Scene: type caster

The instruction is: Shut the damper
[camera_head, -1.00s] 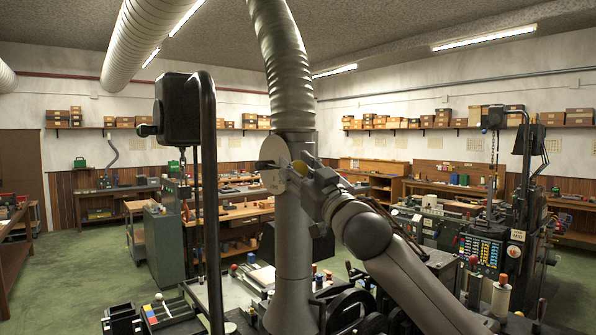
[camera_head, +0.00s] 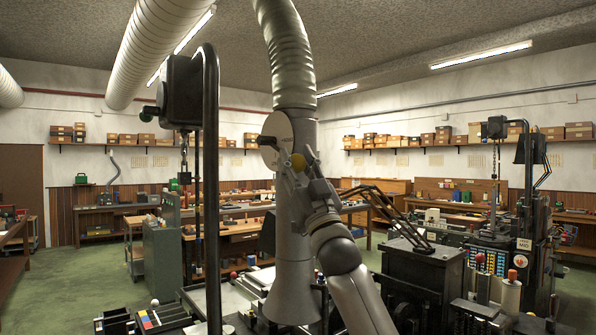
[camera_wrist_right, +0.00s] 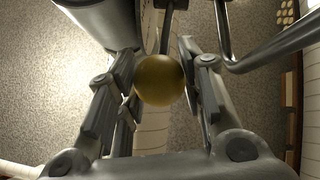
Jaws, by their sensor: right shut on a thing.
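The damper is on the grey vertical duct (camera_head: 295,240). Its pale round disc (camera_head: 278,132) stands at the duct's upper left, with a short dark piece sticking out to the left. The brass ball knob (camera_head: 298,161) of its handle is just below and right of the disc. My right gripper (camera_head: 302,165) is shut on the knob. In the right wrist view the knob (camera_wrist_right: 160,80) sits between the two fingers, with a thin dark rod running up from it. My left gripper is not in view.
A black post (camera_head: 210,190) with a hanging box stands left of the duct. A dark machine (camera_head: 420,275) is close on the right, near my arm. A caster with coloured keys (camera_head: 490,262) stands farther right. Green floor (camera_head: 85,270) is open at left.

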